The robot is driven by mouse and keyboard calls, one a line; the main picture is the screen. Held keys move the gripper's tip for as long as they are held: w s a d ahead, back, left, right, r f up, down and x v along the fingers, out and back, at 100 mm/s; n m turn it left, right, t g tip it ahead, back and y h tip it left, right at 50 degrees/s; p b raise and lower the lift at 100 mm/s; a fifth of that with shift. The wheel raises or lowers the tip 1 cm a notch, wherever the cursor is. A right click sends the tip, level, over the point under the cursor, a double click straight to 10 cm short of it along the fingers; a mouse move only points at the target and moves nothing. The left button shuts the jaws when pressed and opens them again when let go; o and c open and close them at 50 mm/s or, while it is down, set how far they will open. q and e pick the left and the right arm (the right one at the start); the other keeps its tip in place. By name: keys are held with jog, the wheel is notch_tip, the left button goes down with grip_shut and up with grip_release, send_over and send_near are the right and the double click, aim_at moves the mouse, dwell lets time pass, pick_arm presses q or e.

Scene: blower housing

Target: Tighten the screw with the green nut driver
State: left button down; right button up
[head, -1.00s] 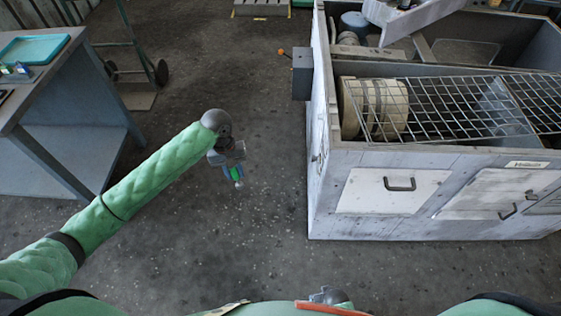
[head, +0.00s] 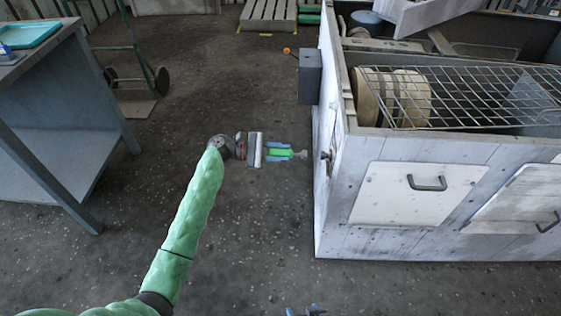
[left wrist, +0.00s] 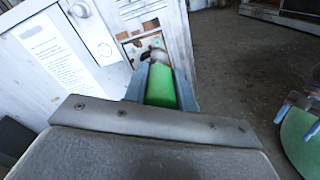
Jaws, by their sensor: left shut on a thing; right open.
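My left gripper (head: 280,153) is shut on the green nut driver (head: 283,154), which points level to the right at the housing's left wall. The driver's grey tip (head: 301,154) is a short way from a small dark fitting (head: 327,156) on that wall. In the left wrist view the green handle (left wrist: 160,88) sits between the blue fingers, with its tip in front of a recessed panel (left wrist: 143,42). I cannot make out the screw; the driver may hide it. My right gripper (head: 306,311) is open and empty at the bottom edge; it also shows in the left wrist view (left wrist: 297,104).
The white blower housing (head: 340,195) fills the right side, with a wire grille (head: 480,95) on top and a grey box (head: 310,77) on its left wall. A workbench (head: 70,95) stands at left. The floor between is clear.

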pick_arm(q)
jog(key=shift+w+f, duration=0.1)
jog(key=shift+w, duration=0.1)
jog(key=shift+d+b, duration=0.85)
jog(key=shift+d, duration=1.15)
jog(key=shift+d+p, duration=0.3)
jog(key=shift+d, duration=0.55)
pick_arm(e)
jog(key=shift+a+f, duration=0.2)
jog(key=shift+f, duration=0.05)
pick_arm(q)
jog(key=shift+s+d+r+p, duration=0.1)
jog(key=shift+d+r+p, duration=0.15)
jog(key=shift+p, duration=0.4)
pick_arm(e)
jog(key=shift+r, duration=0.5)
jog(key=shift+w+r, duration=0.15)
jog(key=shift+r, duration=0.3)
